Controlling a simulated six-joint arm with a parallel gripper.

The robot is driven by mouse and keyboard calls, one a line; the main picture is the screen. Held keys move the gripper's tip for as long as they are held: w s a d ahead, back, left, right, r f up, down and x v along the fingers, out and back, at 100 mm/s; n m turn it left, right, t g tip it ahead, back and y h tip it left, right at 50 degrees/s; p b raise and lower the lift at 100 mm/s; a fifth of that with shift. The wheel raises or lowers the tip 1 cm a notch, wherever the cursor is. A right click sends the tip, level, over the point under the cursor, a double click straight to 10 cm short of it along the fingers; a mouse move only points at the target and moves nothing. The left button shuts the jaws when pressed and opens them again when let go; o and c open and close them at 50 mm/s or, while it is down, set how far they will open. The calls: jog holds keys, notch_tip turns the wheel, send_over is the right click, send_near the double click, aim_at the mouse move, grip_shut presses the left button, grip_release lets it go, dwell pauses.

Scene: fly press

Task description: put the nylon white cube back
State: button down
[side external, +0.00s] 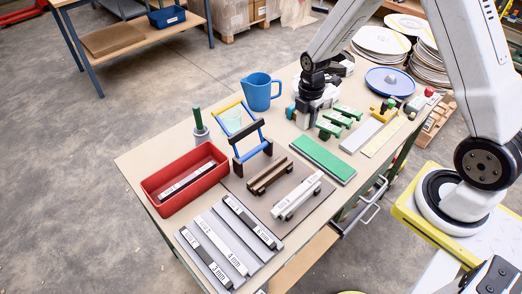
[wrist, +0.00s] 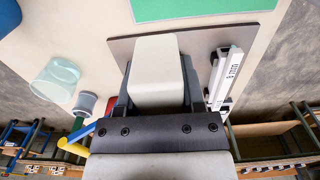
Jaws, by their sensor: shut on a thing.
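My gripper (side external: 308,118) is low over the back part of the bench in the side external view, near the blue jug. In the wrist view my gripper (wrist: 157,92) has its dark fingers on both sides of the nylon white cube (wrist: 157,70), which is pale and round-edged. The gripper is shut on it. In the side external view I cannot make out the cube clearly against my gripper, nor tell whether it touches the bench.
A blue jug (side external: 262,92) stands left of my gripper, with green-topped blocks (side external: 334,122) to the right. A green mat (side external: 323,158), a red tray (side external: 186,178) and labelled bars (side external: 214,245) lie nearer the front. A blue lid-like disc (side external: 390,82) lies behind.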

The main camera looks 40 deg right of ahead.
jog(key=w+f, duration=0.3)
jog(key=w, duration=0.3)
send_over(279, 131)
jog(key=s, duration=0.1)
notch_tip(279, 131, down, 5)
jog(key=shift+s+r, duration=0.1)
jog(key=shift+r, duration=0.1)
jog(key=shift+w+f, duration=0.3)
jog(key=shift+w+f, duration=0.25)
jog(key=shift+f, duration=1.6)
jog(key=shift+f, duration=0.15)
jog(key=shift+c, duration=1)
grip_release()
